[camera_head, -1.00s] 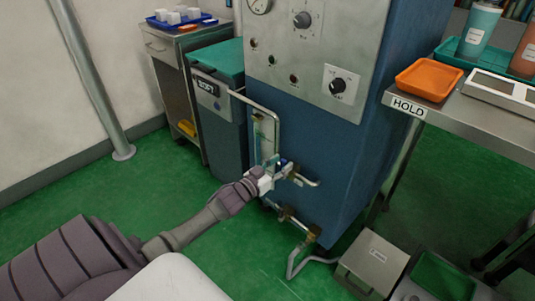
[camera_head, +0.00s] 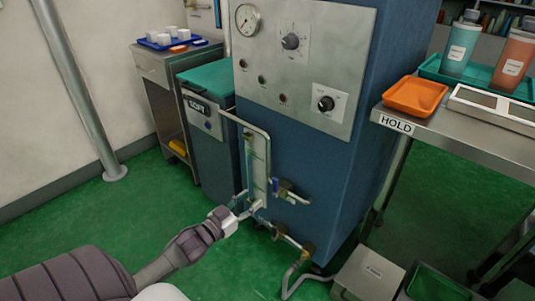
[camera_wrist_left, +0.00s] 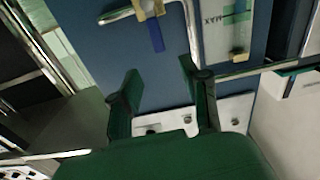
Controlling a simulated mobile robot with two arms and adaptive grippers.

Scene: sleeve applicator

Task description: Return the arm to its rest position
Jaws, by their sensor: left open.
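My left arm comes in from the lower left in the head view. Its gripper (camera_head: 243,204) is open and empty, low in front of the blue machine (camera_head: 335,190). In the left wrist view the two green fingers (camera_wrist_left: 160,85) stand apart with nothing between them. A valve with a blue handle (camera_head: 276,185) is on the machine, to the right of the gripper; the handle (camera_wrist_left: 155,35) hangs beyond the fingertips in the wrist view. A sight gauge (camera_head: 258,160) stands behind the gripper. My right gripper is not in view.
A metal table with a HOLD label (camera_head: 397,124) carries an orange tray (camera_head: 415,96) at right. A teal-lidded bin (camera_head: 212,79) and a side cabinet (camera_head: 155,65) stand at left. Pipes (camera_head: 290,265) and a metal box (camera_head: 368,270) are low at front. Green floor at left is clear.

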